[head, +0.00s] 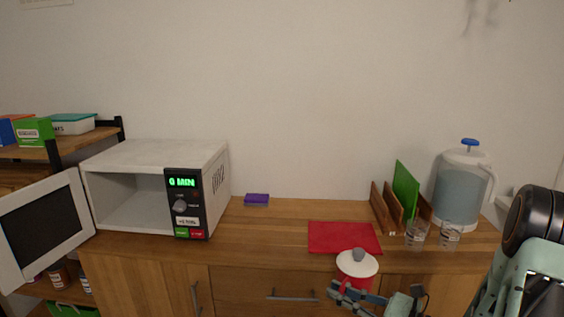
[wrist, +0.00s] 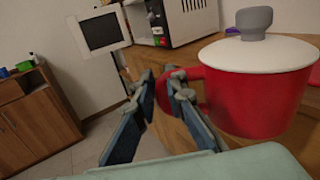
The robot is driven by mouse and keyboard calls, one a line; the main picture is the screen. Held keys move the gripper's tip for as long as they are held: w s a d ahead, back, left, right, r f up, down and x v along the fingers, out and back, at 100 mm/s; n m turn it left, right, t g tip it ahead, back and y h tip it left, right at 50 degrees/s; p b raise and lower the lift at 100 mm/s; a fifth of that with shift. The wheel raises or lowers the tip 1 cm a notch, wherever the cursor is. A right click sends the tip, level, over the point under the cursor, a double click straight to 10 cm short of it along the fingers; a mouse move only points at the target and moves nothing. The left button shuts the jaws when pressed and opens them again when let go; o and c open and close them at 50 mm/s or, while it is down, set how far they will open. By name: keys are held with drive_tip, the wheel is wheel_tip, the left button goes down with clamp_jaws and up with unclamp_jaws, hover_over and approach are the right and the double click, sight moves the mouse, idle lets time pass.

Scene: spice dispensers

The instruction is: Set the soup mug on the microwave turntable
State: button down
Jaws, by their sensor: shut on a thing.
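The soup mug (head: 356,267) is red with a white lid and a grey knob, and looks upright. In the head view it overlaps the counter's front edge, in front of a red mat. In the wrist view the mug (wrist: 255,100) fills the right side. My gripper (head: 348,290) is shut on the mug's red handle; its fingers also show in the wrist view (wrist: 164,88). The microwave (head: 150,152) stands at the counter's left with its door (head: 42,227) swung open to the left. I cannot make out the turntable inside.
The red mat (head: 343,237) lies on the counter (head: 270,234). A purple sponge-like block (head: 257,200) lies right of the microwave. A rack with a green board (head: 405,186), two glasses (head: 415,236) and a drink dispenser (head: 460,190) stand at the right. Counter between microwave and mat is mostly clear.

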wheel_tip(320, 180, up, 11)
drive_tip(key=m+t+h+p, duration=0.5)
drive_tip(key=h+p, duration=0.1)
drive_tip(key=p, duration=0.8)
drive_tip(key=shift+r, duration=0.2)
drive_tip(key=shift+w, duration=0.1)
